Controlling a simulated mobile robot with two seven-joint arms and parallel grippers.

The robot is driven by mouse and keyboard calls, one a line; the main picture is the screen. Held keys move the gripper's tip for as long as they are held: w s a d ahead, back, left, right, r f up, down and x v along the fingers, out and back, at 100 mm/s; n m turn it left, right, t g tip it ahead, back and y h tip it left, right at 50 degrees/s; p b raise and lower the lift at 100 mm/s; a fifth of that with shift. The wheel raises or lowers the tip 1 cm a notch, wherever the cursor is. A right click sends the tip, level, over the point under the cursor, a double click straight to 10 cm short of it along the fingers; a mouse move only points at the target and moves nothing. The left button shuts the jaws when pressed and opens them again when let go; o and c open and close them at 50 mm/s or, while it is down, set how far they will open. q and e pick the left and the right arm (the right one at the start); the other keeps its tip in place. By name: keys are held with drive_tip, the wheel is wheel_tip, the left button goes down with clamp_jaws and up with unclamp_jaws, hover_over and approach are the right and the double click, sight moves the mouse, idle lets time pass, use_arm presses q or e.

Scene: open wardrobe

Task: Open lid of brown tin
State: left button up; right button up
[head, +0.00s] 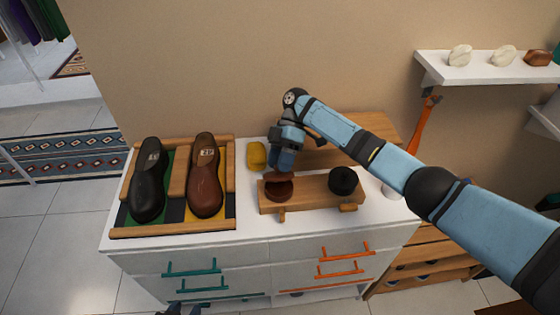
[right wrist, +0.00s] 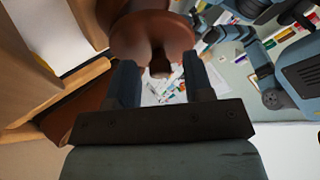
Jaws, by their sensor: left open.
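The brown tin (head: 279,191) sits at the left end of a small wooden stand (head: 310,196) on the white cabinet. A reddish-brown rim stands raised and tilted over a dark inside, under my right gripper (head: 284,168). In the right wrist view a round brown part (right wrist: 150,36) of the tin lies at the fingertips of my right gripper (right wrist: 160,75). The fingers are apart, and their tips are hidden behind the brown part, so I cannot tell whether they grip it. My left gripper (head: 190,309) is open and shows only slightly at the bottom edge, below the cabinet top.
A black tin (head: 343,181) stands at the stand's right end. A yellow object (head: 257,155) lies behind the stand. A wooden tray (head: 173,229) with a black shoe (head: 149,185) and a brown shoe (head: 206,180) fills the left of the cabinet top. Drawers have teal and orange handles.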

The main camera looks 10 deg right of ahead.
drive_tip(key=b+v, duration=0.1)
drive_tip(key=v, duration=1.3)
drive_tip(key=shift+f, duration=0.1)
